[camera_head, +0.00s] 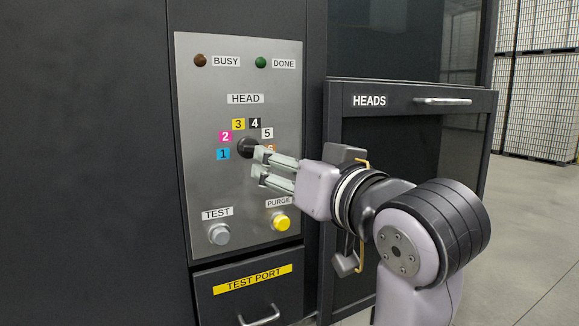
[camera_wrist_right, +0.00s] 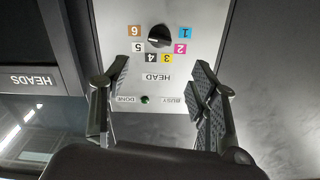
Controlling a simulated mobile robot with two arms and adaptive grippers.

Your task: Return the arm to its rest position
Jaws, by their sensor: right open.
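My right arm comes in from the right in the head view. Its gripper (camera_head: 259,166) is open and empty in front of the control panel, with its fingertips close to the black head dial (camera_head: 247,147). In the right wrist view the two fingers of the gripper (camera_wrist_right: 160,68) stand wide apart, and the dial (camera_wrist_right: 159,36) shows beyond their tips, clear of both. Numbered coloured labels ring the dial; the gripper partly hides label 6 in the head view. My left gripper is not in view.
The grey panel (camera_head: 190,130) carries a silver test button (camera_head: 218,234), a yellow purge button (camera_head: 281,222) and two lamps. The test port drawer (camera_head: 225,305) is below. The heads cabinet (camera_head: 420,130), with a handle, stands right of the panel behind my arm. Open floor lies at far right.

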